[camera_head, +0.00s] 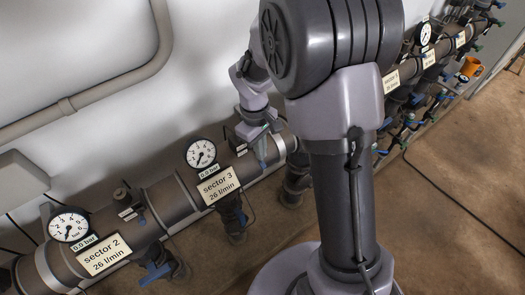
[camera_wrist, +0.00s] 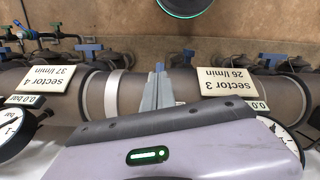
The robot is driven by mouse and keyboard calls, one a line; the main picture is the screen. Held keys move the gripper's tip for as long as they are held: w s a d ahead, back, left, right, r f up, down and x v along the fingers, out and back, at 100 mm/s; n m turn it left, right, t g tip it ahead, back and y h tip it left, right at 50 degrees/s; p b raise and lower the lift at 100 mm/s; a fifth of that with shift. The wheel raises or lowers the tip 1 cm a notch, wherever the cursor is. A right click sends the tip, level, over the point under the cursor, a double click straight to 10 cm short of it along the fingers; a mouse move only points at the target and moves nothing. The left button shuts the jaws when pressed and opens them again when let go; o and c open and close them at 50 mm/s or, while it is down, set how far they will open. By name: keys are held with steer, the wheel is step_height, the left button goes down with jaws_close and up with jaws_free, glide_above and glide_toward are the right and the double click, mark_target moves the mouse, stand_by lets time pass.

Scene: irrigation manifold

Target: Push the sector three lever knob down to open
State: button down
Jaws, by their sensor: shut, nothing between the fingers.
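The sector 3 label (camera_head: 218,186) sits on the brown manifold pipe (camera_head: 170,200) below a round gauge (camera_head: 201,153) in the head view. In the wrist view the scene is upside down. I cannot tell which blue part is the lever knob, or whether the fingers touch anything.
The sector 2 label (camera_head: 106,254) and its gauge (camera_head: 69,226) are at the lower left. The sector 4 label (camera_wrist: 45,80) is left in the wrist view. More valves and an orange mug (camera_head: 470,67) are at the upper right. The brown floor (camera_head: 460,190) is mostly clear.

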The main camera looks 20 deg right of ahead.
steer(key=shift+w+a+r+p, duration=0.35)
steer(key=shift+w+p, duration=0.2)
steer(key=shift+p, duration=0.05)
steer(key=shift+w+a+r+p, duration=0.35)
steer(key=shift+w+p, duration=0.2)
steer(key=shift+w+a+f, duration=0.1)
steer(key=shift+w+a, duration=0.05)
steer(key=shift+w, duration=0.1)
steer(key=shift+s, duration=0.1)
step_height(320, 180, up, 17)
steer(key=w+p, duration=0.1)
steer(key=p, duration=0.5)
steer(key=shift+w+a, duration=0.25)
steer(key=shift+a, duration=0.15)
steer(key=s+a+m+t+y+b, duration=0.1)
steer(key=s+m+t+b, duration=0.2)
steer(key=s, duration=0.8)
steer(key=s+r+m+t+y+b, duration=0.1)
steer(key=s+m+t+b, duration=0.2)
steer(key=s+m+b, duration=0.3)
steer(key=s+m, duration=0.1)
steer(key=s, duration=0.4)
steer(key=shift+s+a+r+m+t+y, duration=0.2)
steer(key=shift+a+r+m+t+y, duration=0.1)
steer(key=shift+a+m+t, duration=0.1)
